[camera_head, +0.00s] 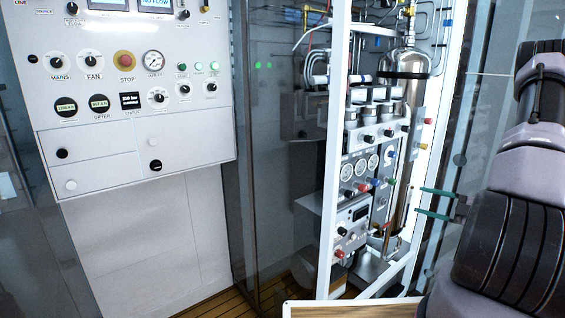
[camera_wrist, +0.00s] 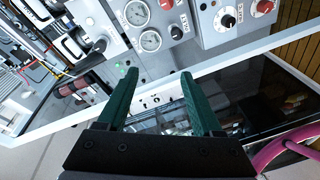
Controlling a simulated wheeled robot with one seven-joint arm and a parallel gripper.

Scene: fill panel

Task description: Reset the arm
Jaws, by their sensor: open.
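My gripper (camera_head: 436,203) shows at the right of the head view, its two green fingers pointing left toward the white-framed equipment rack (camera_head: 334,150). The fingers are apart with nothing between them. In the wrist view my gripper (camera_wrist: 157,80) also shows open and empty, with both green fingers pointing up the picture. Dials and knobs of the rack lie beyond the fingertips there. I cannot tell the exact gap to the rack, but no contact shows. My arm fills the right edge of the head view.
A white control panel (camera_head: 140,110) with knobs, a gauge (camera_head: 153,62) and a red stop button (camera_head: 125,60) stands at the left. A wood-topped surface with a white edge (camera_head: 350,308) lies at the bottom. A pink curved tube (camera_wrist: 285,148) shows at the wrist view's lower right.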

